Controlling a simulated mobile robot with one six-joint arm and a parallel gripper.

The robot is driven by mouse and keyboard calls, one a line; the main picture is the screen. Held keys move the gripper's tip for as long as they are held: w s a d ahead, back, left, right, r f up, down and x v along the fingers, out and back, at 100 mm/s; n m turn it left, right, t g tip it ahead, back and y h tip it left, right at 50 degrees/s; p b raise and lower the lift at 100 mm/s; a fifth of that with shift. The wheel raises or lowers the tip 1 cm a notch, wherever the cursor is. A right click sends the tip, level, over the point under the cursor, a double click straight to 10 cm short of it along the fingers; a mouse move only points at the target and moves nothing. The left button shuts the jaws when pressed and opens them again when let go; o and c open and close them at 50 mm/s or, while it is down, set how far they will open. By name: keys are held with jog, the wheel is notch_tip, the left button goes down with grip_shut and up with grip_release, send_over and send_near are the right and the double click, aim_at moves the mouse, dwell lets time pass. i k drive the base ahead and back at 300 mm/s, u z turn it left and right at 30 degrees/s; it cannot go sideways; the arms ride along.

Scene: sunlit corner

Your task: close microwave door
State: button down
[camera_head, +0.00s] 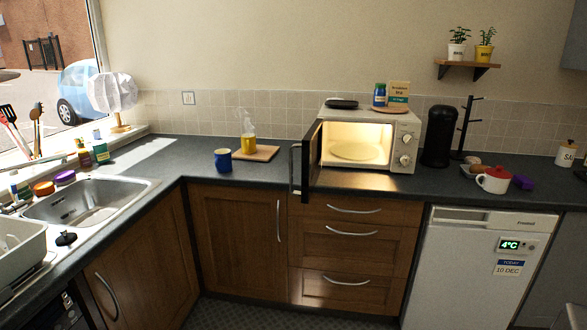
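The white microwave (404,143) stands on the dark counter against the back wall. Its door (309,160) is hinged at the left and stands wide open, swung out toward the front over the counter edge. The inside is lit and shows an empty turntable plate (354,151). Two knobs are on the right of the front. My gripper is not clearly in view; only a small dark part shows at the far right edge, and I cannot tell what it is.
A black canister (438,136) and a mug tree (466,128) stand right of the microwave. A jar and sign sit on top. Floor (240,312) shows in front of the cabinets.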

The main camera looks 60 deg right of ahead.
aim_at(311, 144)
jog(key=i, duration=0.85)
jog(key=u, duration=0.05)
